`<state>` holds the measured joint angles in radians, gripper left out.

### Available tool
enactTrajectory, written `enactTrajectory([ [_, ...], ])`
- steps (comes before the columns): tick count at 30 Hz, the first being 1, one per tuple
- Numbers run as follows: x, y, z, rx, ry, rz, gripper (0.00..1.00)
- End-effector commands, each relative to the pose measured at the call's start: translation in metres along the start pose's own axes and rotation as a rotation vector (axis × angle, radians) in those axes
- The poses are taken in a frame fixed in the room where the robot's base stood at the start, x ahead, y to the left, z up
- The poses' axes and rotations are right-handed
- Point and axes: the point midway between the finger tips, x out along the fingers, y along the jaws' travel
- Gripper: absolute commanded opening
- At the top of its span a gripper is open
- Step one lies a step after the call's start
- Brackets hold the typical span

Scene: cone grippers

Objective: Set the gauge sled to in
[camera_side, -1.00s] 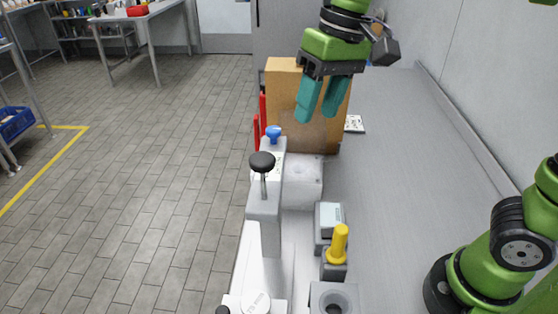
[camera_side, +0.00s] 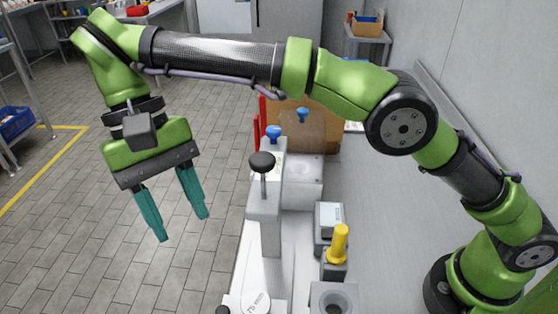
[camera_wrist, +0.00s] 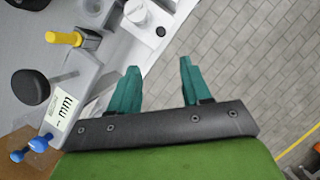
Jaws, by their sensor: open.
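A grey upright block (camera_side: 264,205) with a black knob (camera_side: 262,161) on a thin stem stands on the white apparatus at the bench edge. I cannot tell for sure which part is the gauge sled. The black knob also shows in the wrist view (camera_wrist: 31,87), beside a white label (camera_wrist: 62,108) on which "mm" can be read. A blue knob (camera_side: 273,132) stands just behind it. My gripper (camera_side: 184,228) is open and empty, left of the apparatus over the floor, fingers pointing down. In the wrist view my gripper (camera_wrist: 159,63) has nothing between its fingers.
A yellow peg (camera_side: 339,243) and a grey socket block (camera_side: 334,298) stand right of the apparatus. A second blue knob (camera_side: 302,115) is by the brown box (camera_side: 318,132) behind. Red handles (camera_side: 258,125) stand at its left. The bench (camera_side: 385,230) at right is clear.

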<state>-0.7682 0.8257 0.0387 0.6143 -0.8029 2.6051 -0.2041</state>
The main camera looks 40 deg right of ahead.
Motion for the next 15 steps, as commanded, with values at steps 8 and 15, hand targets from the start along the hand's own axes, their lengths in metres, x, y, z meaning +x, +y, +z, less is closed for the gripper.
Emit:
enactTrajectory([
  [8,0.028,0.0,0.001,0.003,-0.002,-0.004,0.48],
  [15,0.067,-0.001,0.001,0.002,-0.002,-0.004,0.48],
])
